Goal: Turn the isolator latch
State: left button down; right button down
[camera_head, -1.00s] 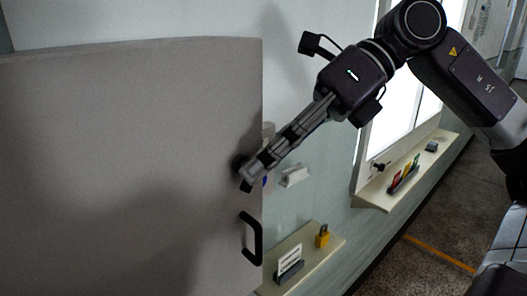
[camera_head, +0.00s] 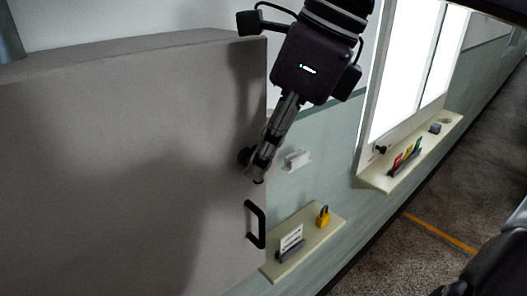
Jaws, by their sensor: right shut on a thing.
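The isolator latch (camera_head: 244,157) is a dark round knob near the right edge of the grey cabinet door (camera_head: 120,170). It is partly hidden behind my right gripper. My right gripper (camera_head: 257,170) comes down from the top and has its fingers shut on the latch. A black door handle (camera_head: 256,224) sits just below it. My left gripper does not show.
A cream shelf (camera_head: 275,268) at the lower right carries a yellow padlock (camera_head: 323,217) and a white card in a dark holder (camera_head: 291,243). A longer ledge (camera_head: 377,180) under the bright window holds several coloured tags. A white wall fitting (camera_head: 297,159) is right of the gripper.

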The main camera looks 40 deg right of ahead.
dwell(0.4)
jog(key=c, duration=2.2)
grip_release()
jog(key=shift+c, duration=0.2)
jog(key=shift+r, duration=0.15)
jog(key=v, duration=1.1)
jog(key=shift+r, duration=0.35)
